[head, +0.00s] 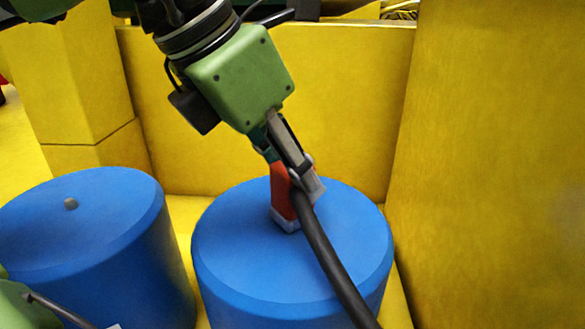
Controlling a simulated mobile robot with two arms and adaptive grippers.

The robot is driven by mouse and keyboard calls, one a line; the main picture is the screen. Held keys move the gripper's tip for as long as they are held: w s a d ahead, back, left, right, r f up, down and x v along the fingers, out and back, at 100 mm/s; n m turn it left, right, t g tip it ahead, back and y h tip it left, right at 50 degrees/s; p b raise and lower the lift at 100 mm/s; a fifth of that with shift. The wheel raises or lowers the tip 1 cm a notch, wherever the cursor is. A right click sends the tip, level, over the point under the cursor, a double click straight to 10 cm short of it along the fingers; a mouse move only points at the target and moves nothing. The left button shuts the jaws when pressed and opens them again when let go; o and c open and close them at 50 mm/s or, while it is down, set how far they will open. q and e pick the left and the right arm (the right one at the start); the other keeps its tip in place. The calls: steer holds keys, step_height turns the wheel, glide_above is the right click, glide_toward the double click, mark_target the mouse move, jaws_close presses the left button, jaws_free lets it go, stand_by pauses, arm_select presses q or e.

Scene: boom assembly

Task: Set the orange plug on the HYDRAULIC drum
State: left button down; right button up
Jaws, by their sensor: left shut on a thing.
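The orange plug (283,192) is between the fingers of my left gripper (292,180), which is shut on it. The plug is tilted slightly. Its pale grey lower end appears at the top face of the right-hand blue drum (239,245); I cannot tell whether it touches. A black cable (331,262) runs from beside the plug down past the drum's front edge. A second blue drum (95,265) stands at left. No HYDRAULIC label is readable on either drum. A green body with a dark finger-like part, perhaps my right gripper (62,310), is cut off at the lower left.
Yellow walls stand behind the drums (330,100) and close on the right (490,160). A narrow gap separates the two drums.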

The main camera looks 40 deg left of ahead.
arm_select(q)
steer(key=shift+f, duration=0.2)
steer(key=c, duration=1.5)
jaws_free()
steer(key=v, duration=1.2)
steer(key=shift+d, duration=0.1)
